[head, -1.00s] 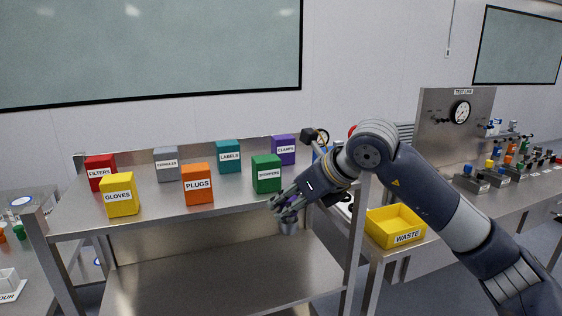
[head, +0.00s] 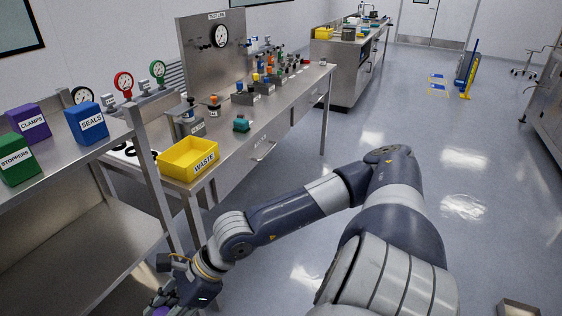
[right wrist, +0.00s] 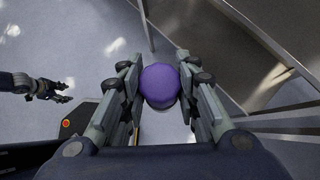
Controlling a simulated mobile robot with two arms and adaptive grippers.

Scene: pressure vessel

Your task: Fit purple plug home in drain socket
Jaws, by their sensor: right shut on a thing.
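The purple plug (right wrist: 160,85) shows as a round purple top between the fingers of my right gripper (right wrist: 160,92) in the right wrist view. The gripper is shut on it, and floor lies behind. In the head view my right gripper (head: 172,298) is low at the bottom edge, beside the shelf, with a bit of purple at the frame's edge. My left gripper (right wrist: 62,92) shows small at the left of the right wrist view, fingers apart and empty. I cannot make out the drain socket in either view.
A metal shelf (head: 85,190) with labelled boxes stands at the left. A bench (head: 230,150) behind it holds a yellow waste tray (head: 187,158), a gauge panel (head: 213,60) and several fittings. Open floor (head: 410,120) lies to the right.

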